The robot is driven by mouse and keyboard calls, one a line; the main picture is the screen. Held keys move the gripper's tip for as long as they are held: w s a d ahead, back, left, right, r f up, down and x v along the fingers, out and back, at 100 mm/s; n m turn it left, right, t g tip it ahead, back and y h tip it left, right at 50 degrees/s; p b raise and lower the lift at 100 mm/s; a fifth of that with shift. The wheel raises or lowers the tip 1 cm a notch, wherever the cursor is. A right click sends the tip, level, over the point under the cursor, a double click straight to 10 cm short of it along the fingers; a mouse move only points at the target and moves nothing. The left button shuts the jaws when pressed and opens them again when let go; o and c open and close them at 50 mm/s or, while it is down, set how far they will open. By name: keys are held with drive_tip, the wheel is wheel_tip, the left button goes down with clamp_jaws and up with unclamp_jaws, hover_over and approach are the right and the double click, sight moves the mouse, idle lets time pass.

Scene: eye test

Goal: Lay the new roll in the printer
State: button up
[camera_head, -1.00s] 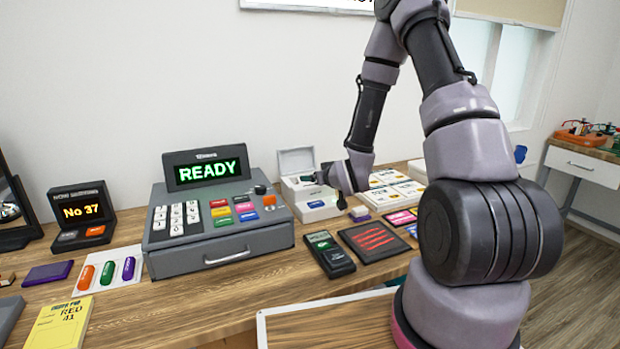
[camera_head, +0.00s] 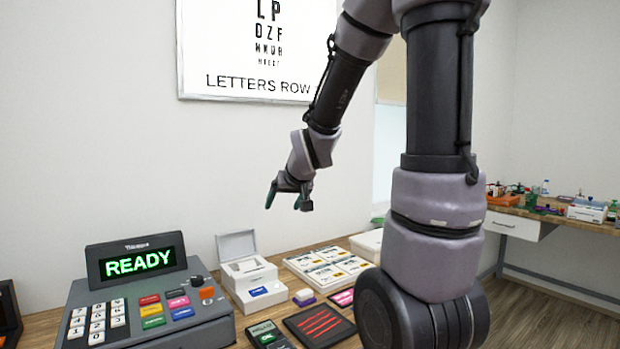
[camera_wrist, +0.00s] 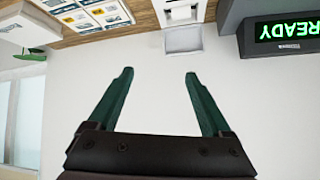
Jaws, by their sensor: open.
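The white box-shaped printer (camera_head: 258,289) stands on the counter right of the register, with its lid (camera_head: 236,246) raised. A pale shape shows in its opening, and I cannot tell whether it is a roll. The printer also shows upside down at the top of the wrist view (camera_wrist: 181,14). My gripper (camera_head: 287,201) is open and empty, well above the printer and slightly to its right, in front of the wall. Its green fingers (camera_wrist: 158,73) are spread apart with nothing between them. I cannot make out a separate roll anywhere.
The register (camera_head: 150,312) reading READY stands left of the printer. Printed white boxes (camera_head: 328,268) lie to the right. A small white and purple block (camera_head: 304,297), a card reader (camera_head: 269,335) and a dark pad with red stripes (camera_head: 320,325) lie in front. Air around my gripper is clear.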

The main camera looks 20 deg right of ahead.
drive_tip(key=s+r+m+g, duration=0.1)
drive_tip(key=s+r, duration=0.2)
drive_tip(key=s, duration=0.4)
drive_tip(key=s+a+r+m+g+y, duration=0.1)
drive_tip(key=s+r, duration=0.2)
drive_tip(key=s, duration=0.3)
drive_tip(key=s+r+y, duration=0.1)
drive_tip(key=s+r, duration=0.3)
drive_tip(key=s, duration=0.3)
drive_tip(key=shift+s+a+m+g, duration=0.2)
drive_tip(key=shift+s+m+g, duration=0.15)
drive_tip(key=shift+m+g, duration=0.05)
